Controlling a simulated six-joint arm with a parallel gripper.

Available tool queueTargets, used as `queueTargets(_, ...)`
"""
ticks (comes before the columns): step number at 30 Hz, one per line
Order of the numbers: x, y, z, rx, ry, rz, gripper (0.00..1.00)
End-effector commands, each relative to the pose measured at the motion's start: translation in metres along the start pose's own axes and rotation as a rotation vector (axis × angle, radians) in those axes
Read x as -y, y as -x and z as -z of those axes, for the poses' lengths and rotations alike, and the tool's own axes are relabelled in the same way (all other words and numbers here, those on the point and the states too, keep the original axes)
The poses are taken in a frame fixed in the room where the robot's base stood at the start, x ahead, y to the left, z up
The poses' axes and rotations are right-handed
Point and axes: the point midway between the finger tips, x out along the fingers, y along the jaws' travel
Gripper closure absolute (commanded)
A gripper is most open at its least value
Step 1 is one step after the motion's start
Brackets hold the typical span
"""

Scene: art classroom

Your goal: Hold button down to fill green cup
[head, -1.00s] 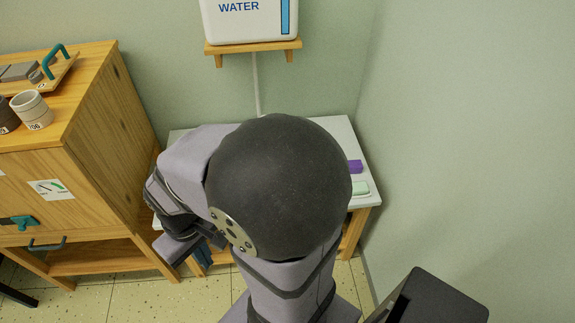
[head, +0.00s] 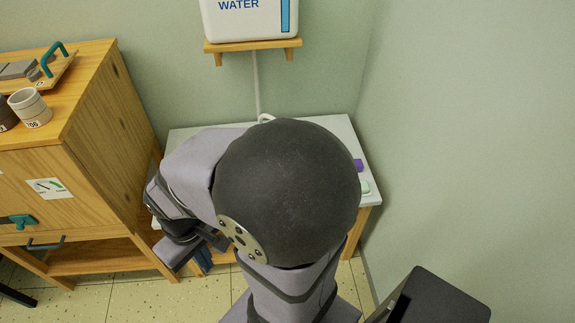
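My gripper (head: 178,248) shows only in part at the lower left of my arm, over the table's front left. Its fingertips cannot be made out, so I cannot tell whether it is open or shut. The white water tank (head: 248,22), marked WATER, sits on a wooden wall shelf. A pale tube (head: 256,80) runs down from it, and a white curved piece (head: 266,118) shows at the table's back edge. My arm's large dark joint covers the middle of the table. No green cup or button can be seen.
The grey-topped table (head: 340,130) stands against the wall. A purple item (head: 358,165) and a pale green item (head: 365,187) lie at its right edge, partly covered by my arm. A wooden cabinet (head: 110,120) stands close on the left, with a cup (head: 30,108) on top.

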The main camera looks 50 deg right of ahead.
Motion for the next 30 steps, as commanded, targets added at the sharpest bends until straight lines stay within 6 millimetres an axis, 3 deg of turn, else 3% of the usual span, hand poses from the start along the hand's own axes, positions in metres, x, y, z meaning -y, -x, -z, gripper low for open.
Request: queueTargets(30, 0.000, -0.029, 0.000, 0.000, 0.000, 0.000, 1.00)
